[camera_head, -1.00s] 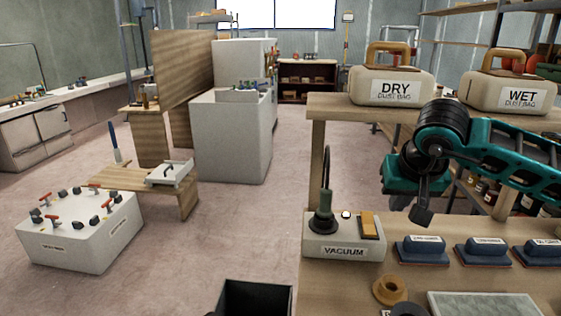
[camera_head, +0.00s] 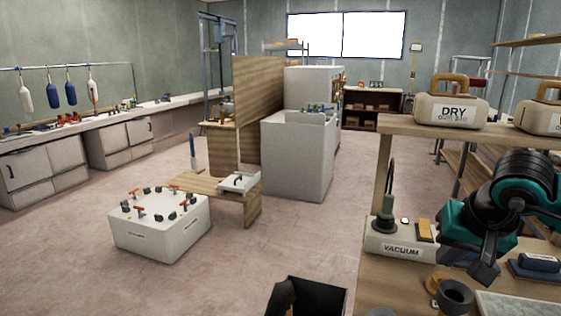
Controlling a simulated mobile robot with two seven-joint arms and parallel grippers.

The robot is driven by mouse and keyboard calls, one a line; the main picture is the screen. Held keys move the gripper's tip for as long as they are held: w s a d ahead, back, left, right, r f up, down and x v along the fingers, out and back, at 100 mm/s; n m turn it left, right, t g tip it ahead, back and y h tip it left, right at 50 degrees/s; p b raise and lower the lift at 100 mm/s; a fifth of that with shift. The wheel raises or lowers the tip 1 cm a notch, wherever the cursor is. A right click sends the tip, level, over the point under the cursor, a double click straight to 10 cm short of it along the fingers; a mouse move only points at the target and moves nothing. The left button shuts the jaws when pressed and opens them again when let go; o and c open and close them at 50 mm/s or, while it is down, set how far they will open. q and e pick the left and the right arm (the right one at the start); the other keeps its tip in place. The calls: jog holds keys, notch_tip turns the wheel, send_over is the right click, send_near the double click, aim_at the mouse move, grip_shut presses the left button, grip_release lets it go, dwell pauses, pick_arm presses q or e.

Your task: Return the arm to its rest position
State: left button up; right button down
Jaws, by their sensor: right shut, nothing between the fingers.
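My right arm, teal and black, reaches in from the right edge. My right gripper (camera_head: 484,271) points down, shut and empty, above the wooden workbench (camera_head: 388,281), just right of the vacuum switch box. The fingertips look apart from the things on the bench. My left gripper does not show clearly; a dark shape at the bottom edge cannot be made out.
The white vacuum box (camera_head: 398,245) stands at the bench's left edge. A dark open bin (camera_head: 325,290) stands left of the bench. A white box with valves (camera_head: 160,235) stands on the floor. Open floor (camera_head: 270,240) lies between.

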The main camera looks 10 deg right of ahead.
jog(key=s+a+m+y, duration=0.2)
jog(key=a+m+y, duration=0.2)
jog(key=a+y, duration=1.3)
jog(key=w+a+r+m+t+y, duration=0.1)
jog(key=a+r+m+t, duration=0.75)
jog(key=m, duration=0.85)
jog(key=w+d+f+m+t+h, duration=0.1)
jog(key=d+f+m+h, duration=0.7)
jog(key=m, duration=0.8)
jog(key=w+d+f+m+t+h, duration=0.1)
jog(key=d+f+m+h, duration=0.45)
jog(key=m+h, duration=0.75)
jog(key=s+a+f+m+g+y, duration=0.1)
jog(key=s+f+m+g+y, duration=0.1)
jog(key=s+f+m+g, duration=0.6)
jog(key=s+a+f+m+g+y, duration=0.2)
jog(key=s+f+m+g, duration=0.3)
jog(key=s+f, duration=0.55)
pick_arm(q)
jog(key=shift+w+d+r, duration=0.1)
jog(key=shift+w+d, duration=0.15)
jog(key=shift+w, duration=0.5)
pick_arm(e)
jog(key=w+a+f+t+y, duration=0.1)
jog(key=w+a+f+t, duration=0.1)
jog(key=w+f+t, duration=0.5)
jog(key=shift+a+f+t+y, duration=0.15)
jog(key=shift+f+t+y, duration=0.3)
jog(key=shift+f, duration=0.1)
